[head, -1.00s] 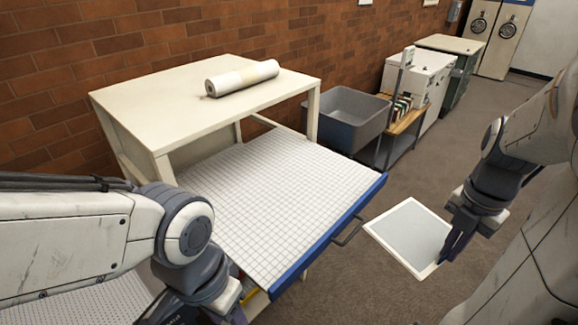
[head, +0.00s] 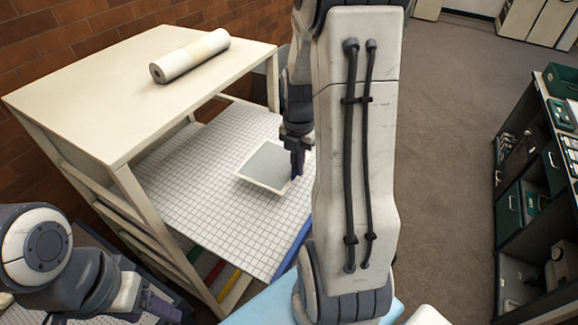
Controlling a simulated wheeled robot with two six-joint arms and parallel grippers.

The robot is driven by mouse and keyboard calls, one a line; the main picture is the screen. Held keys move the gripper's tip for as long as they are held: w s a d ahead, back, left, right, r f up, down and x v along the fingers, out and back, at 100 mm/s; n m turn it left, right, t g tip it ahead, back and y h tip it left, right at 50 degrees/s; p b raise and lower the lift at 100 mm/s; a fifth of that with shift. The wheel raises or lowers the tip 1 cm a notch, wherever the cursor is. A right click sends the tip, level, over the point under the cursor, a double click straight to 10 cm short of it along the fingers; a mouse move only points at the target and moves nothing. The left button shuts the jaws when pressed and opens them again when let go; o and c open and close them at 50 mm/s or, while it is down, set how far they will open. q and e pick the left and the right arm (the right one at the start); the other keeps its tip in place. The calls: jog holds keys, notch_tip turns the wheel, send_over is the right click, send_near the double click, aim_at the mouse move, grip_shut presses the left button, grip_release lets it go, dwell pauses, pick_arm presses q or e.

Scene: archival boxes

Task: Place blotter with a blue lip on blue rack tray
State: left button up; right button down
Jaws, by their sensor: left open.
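The blotter (head: 264,166), a grey square sheet with a cream border, is over the white gridded tray (head: 180,190) pulled out of the cream rack. That tray has a blue lip (head: 293,246), partly hidden by my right arm. My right gripper (head: 296,170) is shut on the blotter's right edge. The blotter looks slightly tilted; I cannot tell whether it touches the tray. My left gripper (head: 158,303) is open and empty at the lower left, in front of the rack and away from the blotter.
A paper roll (head: 190,56) lies on the rack top (head: 110,85). Red and yellow lips of lower trays show below the blue one. A shelf unit with green boxes (head: 508,212) stands at the right. The floor (head: 450,120) between is clear. My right arm hides the middle.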

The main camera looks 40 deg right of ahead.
aim_at(273, 161)
jog(key=shift+w+f, duration=0.5)
jog(key=shift+w, duration=0.4)
jog(key=shift+f+p, duration=0.25)
jog(key=shift+p, duration=0.05)
notch_tip(273, 161, down, 3)
jog(key=shift+f+p, duration=0.1)
jog(key=shift+p, duration=0.55)
jog(key=shift+f, duration=0.2)
jog(key=shift+f, duration=0.1)
jog(key=shift+f, duration=0.1)
jog(key=c, duration=1.1)
grip_release()
jog(key=shift+o, duration=0.2)
